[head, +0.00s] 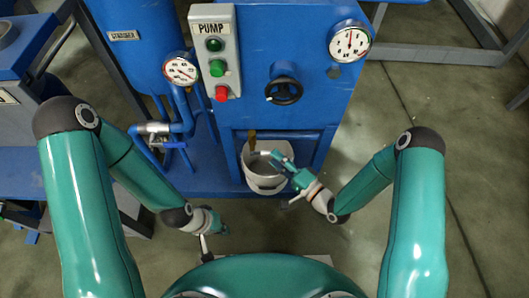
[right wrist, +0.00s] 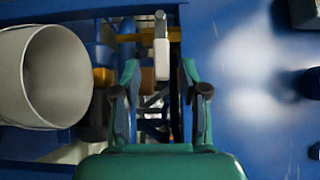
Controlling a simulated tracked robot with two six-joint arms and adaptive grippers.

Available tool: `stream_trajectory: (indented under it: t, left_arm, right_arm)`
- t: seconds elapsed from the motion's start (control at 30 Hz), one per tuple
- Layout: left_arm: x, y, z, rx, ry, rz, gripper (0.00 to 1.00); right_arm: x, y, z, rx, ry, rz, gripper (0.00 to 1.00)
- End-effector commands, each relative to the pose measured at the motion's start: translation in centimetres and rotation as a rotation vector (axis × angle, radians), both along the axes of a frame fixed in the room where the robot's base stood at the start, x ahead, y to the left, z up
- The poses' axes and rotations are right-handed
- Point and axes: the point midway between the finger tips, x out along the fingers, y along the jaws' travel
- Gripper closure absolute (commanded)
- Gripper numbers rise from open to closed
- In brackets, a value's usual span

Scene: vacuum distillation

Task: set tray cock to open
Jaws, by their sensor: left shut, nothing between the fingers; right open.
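The tray cock shows in the right wrist view as a brass-coloured pipe with a pale grey lever (right wrist: 161,45), straight ahead of my right gripper. In the head view a small brass piece (head: 252,137) stands above the bucket, at the cabinet's recess. My right gripper (head: 275,156) is over the bucket, close to that piece. In the right wrist view its fingers (right wrist: 160,90) are spread on either side of the lever's line, with nothing held. I cannot tell whether the fingers reach the lever. My left gripper (head: 219,230) is shut and empty, low at the left, away from the cock.
A white bucket (head: 267,184) stands below the cock; it also shows in the right wrist view (right wrist: 50,75). Blue pipes (head: 180,125) stand left. Floor at right is clear.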

Motion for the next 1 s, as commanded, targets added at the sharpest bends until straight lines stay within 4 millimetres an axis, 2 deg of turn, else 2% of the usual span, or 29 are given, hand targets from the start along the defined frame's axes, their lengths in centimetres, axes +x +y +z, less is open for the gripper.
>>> stream_trajectory:
  t: [0.07,0.23,0.63,0.9,1.0]
  left_arm:
    - [0.0,0.0,-0.2,0.0,0.0,0.0,1.0]
    - [0.0,0.0,-0.4,0.0,0.0,0.0,1.0]
    - [0.0,0.0,-0.4,0.0,0.0,0.0,1.0]
    - [0.0,0.0,-0.4,0.0,0.0,0.0,1.0]
    - [0.0,0.0,-0.4,0.0,0.0,0.0,1.0]
  right_arm:
    - [0.9,1.1,0.0,0.001,-0.004,0.004,0.56]
    - [2.2,2.3,0.0,0.0,-0.001,0.001,0.56]
    - [2.7,2.7,0.0,0.001,0.001,0.0,0.56]
    - [2.7,2.7,0.0,0.001,0.001,-0.001,1.0]
    - [2.7,2.7,0.0,0.0,0.001,-0.001,1.0]
